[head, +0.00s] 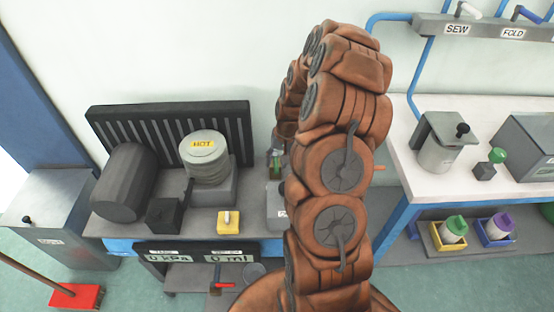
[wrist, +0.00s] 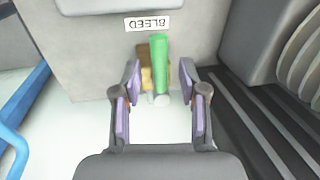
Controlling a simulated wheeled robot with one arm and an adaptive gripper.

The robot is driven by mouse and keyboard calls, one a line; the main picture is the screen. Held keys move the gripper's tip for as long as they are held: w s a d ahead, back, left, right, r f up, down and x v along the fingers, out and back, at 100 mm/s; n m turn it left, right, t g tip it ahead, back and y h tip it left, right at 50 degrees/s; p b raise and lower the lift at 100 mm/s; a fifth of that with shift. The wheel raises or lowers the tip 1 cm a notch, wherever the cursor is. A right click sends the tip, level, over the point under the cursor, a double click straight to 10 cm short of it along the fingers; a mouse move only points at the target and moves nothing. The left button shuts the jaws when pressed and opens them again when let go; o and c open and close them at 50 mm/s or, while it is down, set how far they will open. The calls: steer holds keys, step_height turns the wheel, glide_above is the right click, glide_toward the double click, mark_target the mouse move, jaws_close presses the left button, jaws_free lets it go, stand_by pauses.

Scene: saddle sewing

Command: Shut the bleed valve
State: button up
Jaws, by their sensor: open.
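The bleed valve has a green lever (wrist: 159,65) and a brass-coloured body (wrist: 145,72) below an upside-down BLEED label (wrist: 148,24) in the wrist view. The lever points up in that picture. My gripper (wrist: 160,88) is open, with its purple-padded fingers on either side of the lever's lower part. I see gaps on both sides; whether a finger touches it I cannot tell. In the head view, a bit of the green lever (head: 276,160) shows beside my arm, which hides much of that spot and the gripper.
Gauges (head: 170,257) and a red handle (head: 225,285) are below. A white bench (head: 400,155) is at right; a red broom (head: 75,297) is on the floor.

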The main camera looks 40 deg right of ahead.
jaws_close()
stand_by(0.6)
